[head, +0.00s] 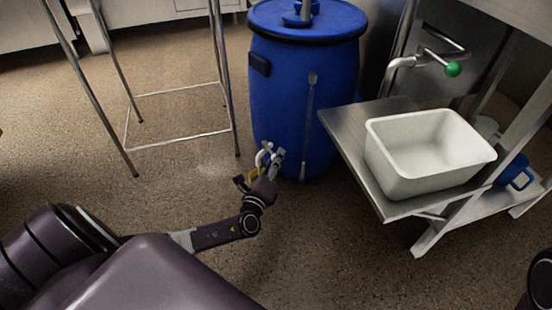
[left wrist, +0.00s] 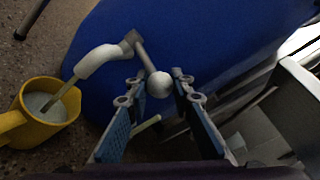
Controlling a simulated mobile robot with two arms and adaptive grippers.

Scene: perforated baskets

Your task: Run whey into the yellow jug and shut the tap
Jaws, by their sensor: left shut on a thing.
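The blue barrel (head: 300,85) stands on the floor, with a white tap spout (left wrist: 98,60) low on its front. The tap lever (left wrist: 145,55) ends in a white ball knob (left wrist: 159,84). My left gripper (left wrist: 158,88) is shut on the knob, one finger on each side. The yellow jug (left wrist: 40,128) is below the spout at the left of the left wrist view. Pale whey (left wrist: 48,106) is in it, and a thin yellowish stream (left wrist: 63,91) runs from the spout into it. In the head view my left gripper (head: 261,172) largely hides the tap and jug.
A steel bench (head: 350,130) at the right of the barrel carries a white tub (head: 405,178). A blue mug (head: 514,172) is on the lower shelf behind it. A green-knobbed tap (head: 452,69) is above. A steel frame (head: 180,91) stands left; floor between is clear.

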